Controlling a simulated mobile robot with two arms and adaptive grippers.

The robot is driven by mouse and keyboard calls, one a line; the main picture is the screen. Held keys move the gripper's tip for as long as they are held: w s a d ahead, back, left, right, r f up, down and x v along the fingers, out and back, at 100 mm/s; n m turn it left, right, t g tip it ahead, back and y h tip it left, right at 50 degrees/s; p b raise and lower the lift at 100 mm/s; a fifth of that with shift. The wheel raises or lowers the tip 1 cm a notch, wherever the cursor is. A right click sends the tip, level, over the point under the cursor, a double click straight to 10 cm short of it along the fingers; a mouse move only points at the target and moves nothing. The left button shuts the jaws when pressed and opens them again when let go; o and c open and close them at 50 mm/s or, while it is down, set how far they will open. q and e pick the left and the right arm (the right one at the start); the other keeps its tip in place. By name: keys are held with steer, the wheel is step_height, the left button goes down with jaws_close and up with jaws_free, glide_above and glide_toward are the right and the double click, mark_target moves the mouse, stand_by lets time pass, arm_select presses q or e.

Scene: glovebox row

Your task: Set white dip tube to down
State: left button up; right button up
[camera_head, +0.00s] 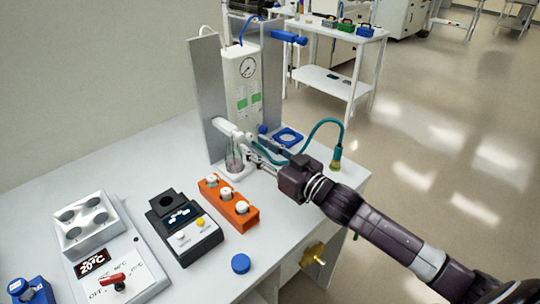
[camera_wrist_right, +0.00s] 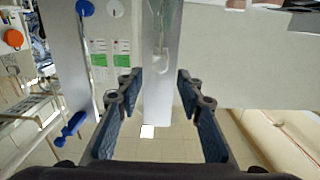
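A white arm-like part (camera_head: 230,130), which seems to carry the dip tube, projects from the front of a white instrument with a dial (camera_head: 241,75). Below it a clear vessel (camera_head: 235,160) stands on a white base. My right gripper (camera_head: 256,153) reaches in from the right, close beside the white part and vessel. In the right wrist view the right gripper (camera_wrist_right: 158,88) is open, with its two fingers wide apart. A pale upright strip (camera_wrist_right: 163,110) shows between them; whether it touches a finger I cannot tell. The dip tube itself is hard to make out. My left gripper is out of view.
Grey side plates (camera_head: 207,95) flank the instrument. A teal hose (camera_head: 325,125) curves behind my right gripper. On the bench stand an orange rack (camera_head: 240,222) with white-capped vials, a black device (camera_head: 178,222) and a hotplate (camera_head: 130,258). A blue cap (camera_head: 240,263) lies near the front edge.

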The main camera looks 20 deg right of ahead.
steer(key=shift+v, duration=2.4)
